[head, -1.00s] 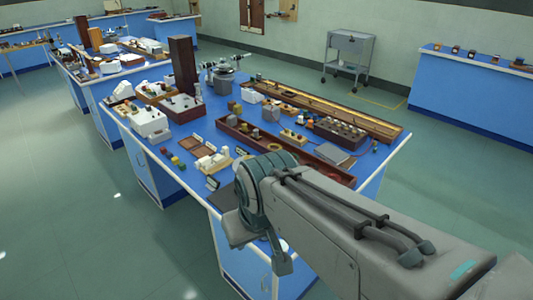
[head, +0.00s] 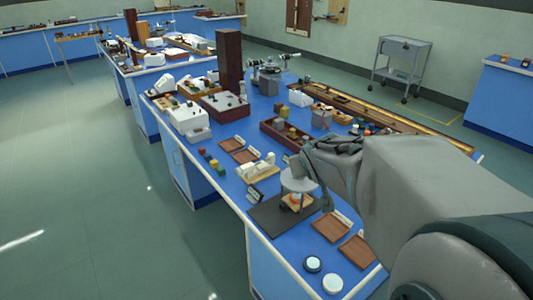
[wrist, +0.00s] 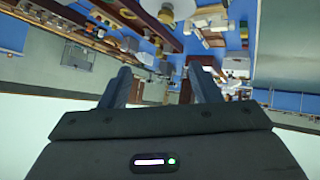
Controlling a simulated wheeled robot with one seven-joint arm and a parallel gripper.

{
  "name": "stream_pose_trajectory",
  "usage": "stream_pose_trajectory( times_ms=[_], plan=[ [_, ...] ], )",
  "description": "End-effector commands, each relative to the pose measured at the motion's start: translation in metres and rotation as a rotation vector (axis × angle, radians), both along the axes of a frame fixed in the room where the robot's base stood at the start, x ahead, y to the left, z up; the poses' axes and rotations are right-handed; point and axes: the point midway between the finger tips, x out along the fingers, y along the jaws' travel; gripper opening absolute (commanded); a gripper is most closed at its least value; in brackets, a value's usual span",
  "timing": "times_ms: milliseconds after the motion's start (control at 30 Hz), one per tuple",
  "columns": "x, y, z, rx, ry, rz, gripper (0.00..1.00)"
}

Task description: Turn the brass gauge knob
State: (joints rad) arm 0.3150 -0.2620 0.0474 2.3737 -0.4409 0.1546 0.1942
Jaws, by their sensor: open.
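My gripper (wrist: 160,74) shows in the wrist view with two dark fingers apart and nothing between them. I cannot pick out the brass gauge knob for certain. Small brass-coloured pieces stand in a dark wooden tray (head: 264,127) in the middle of the bench. The wrist view looks along the bench at a steep tilt, with bench items above and beyond the fingers.
A dark mat (head: 268,218) carries a grey stand (head: 298,186). Brown trays (head: 330,226) and round white-topped pieces (head: 332,283) lie near the front edge. A tall dark block (head: 229,60) stands farther back. A grey trolley (head: 402,60) is beyond. The floor at left is clear.

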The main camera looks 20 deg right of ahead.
Motion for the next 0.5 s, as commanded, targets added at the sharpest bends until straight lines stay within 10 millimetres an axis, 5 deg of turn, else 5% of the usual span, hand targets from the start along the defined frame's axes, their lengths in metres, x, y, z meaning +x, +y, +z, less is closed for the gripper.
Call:
stream_pose_trajectory(
  times_ms=[33, 200, 500],
  plan=[
    [0.018, -0.016, -0.02, -0.02, -0.049, 0.01, 0.57],
    [0.065, -0.054, -0.047, -0.053, -0.228, 0.108, 0.57],
    [0.098, -0.095, -0.119, 0.066, -0.489, 0.378, 0.57]
  ],
)
